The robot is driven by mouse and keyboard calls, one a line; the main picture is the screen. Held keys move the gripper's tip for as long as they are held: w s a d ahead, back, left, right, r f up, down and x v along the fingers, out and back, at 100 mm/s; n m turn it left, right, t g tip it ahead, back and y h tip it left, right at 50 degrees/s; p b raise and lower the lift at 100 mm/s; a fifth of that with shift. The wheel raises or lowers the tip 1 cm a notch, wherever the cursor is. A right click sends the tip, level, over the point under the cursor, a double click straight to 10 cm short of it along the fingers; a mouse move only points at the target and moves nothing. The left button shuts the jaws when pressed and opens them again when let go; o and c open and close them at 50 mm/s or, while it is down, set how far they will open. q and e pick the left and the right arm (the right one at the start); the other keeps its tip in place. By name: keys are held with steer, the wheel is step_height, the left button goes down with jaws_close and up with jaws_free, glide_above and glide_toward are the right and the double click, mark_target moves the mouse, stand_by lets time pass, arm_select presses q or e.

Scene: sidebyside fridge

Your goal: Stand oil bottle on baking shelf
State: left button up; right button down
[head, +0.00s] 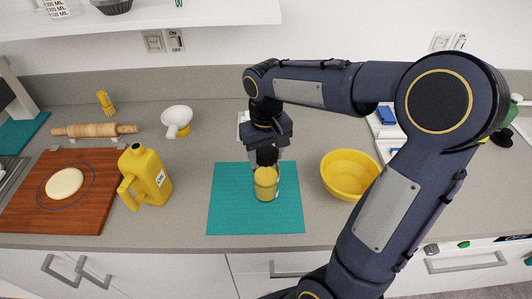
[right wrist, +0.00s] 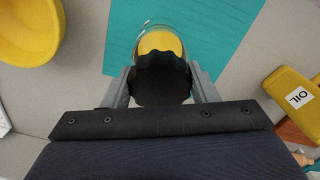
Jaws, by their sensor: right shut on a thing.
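The oil bottle (head: 147,180) is a yellow jug with a handle and a white label, upright on the counter between the cutting board and the teal mat. It also shows at the right edge of the right wrist view (right wrist: 293,100), where its label reads OIL. A white shelf (head: 200,14) on the wall at the upper left is probably the baking shelf. My right gripper (head: 268,150) is over the teal mat, shut on the black scalloped lid (right wrist: 160,80) of a clear jar with yellow contents (head: 265,185). Whether the jar touches the mat is unclear. My left gripper is out of view.
A measuring cup (head: 57,8) and a dark fluted cup (head: 112,5) stand on the shelf. A white funnel (head: 177,118), rolling pin (head: 95,130) and cutting board (head: 30,207) with dough are at the left. A yellow bowl (head: 348,172) stands right of the teal mat (head: 230,215).

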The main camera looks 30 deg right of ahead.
steer(key=shift+f, duration=0.2)
steer(key=c, duration=0.6)
jaws_free()
steer(key=shift+o, duration=0.2)
steer(key=shift+r, duration=0.1)
